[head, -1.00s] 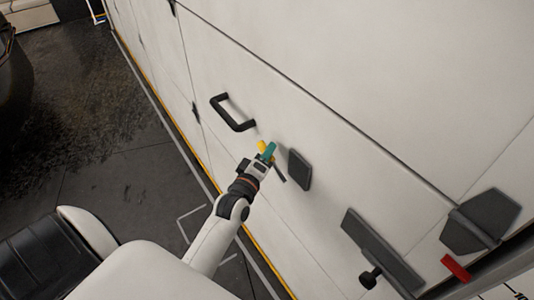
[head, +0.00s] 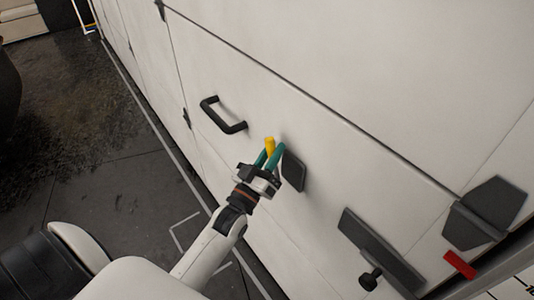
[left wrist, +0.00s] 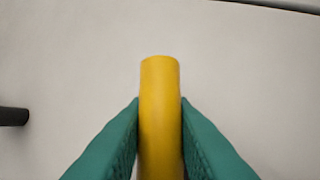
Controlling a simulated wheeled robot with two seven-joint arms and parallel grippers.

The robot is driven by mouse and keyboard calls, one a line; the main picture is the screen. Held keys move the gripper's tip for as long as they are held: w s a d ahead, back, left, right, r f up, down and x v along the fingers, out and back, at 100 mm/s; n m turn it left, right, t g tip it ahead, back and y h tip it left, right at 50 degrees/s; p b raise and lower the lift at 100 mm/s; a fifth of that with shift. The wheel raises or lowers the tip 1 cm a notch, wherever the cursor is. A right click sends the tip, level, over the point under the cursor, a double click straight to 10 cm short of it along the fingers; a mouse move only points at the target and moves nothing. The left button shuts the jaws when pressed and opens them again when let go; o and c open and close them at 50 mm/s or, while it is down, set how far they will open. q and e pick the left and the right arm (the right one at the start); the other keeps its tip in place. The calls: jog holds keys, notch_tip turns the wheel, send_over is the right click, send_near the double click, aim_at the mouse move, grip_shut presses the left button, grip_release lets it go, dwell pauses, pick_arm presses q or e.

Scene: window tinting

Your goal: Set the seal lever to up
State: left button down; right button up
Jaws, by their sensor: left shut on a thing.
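The seal lever is a yellow bar (head: 269,146) on the white door panel (head: 330,150). It stands upright between the green fingers of my left gripper (head: 269,155), which is shut on it. In the left wrist view the yellow bar (left wrist: 160,110) rises between both green fingers (left wrist: 160,150), its rounded end showing above them. The lever's lower part and its mount are hidden behind the gripper. My right gripper is not in view.
A black handle (head: 222,115) is fixed up and left of the lever. A dark plate (head: 293,169) sits close to its right. A dark bar with a knob (head: 381,252), a red block (head: 460,264) and a dark bracket (head: 486,212) lie further right. Dark floor (head: 110,150) is at left.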

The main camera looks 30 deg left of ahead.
pick_arm(q)
jog(key=shift+s+d+r+m+t+h+b, duration=0.1)
jog(key=shift+s+d+m+h+b, duration=0.1)
jog(key=shift+d+m+h, duration=0.65)
jog(key=shift+s+d+r+m+t+h+b, duration=0.1)
jog(key=shift+s+m+h+b, duration=0.25)
jog(key=shift+m, duration=0.85)
jog(key=shift+s+d+m+t+h+b, duration=0.1)
jog(key=shift+d+m+h, duration=0.5)
jog(key=shift+m, duration=0.45)
jog(key=shift+h, duration=0.3)
jog(key=c, duration=1.3)
grip_release()
jog(key=shift+o, duration=0.2)
jog(key=b+v, duration=0.4)
jog(key=v, duration=0.8)
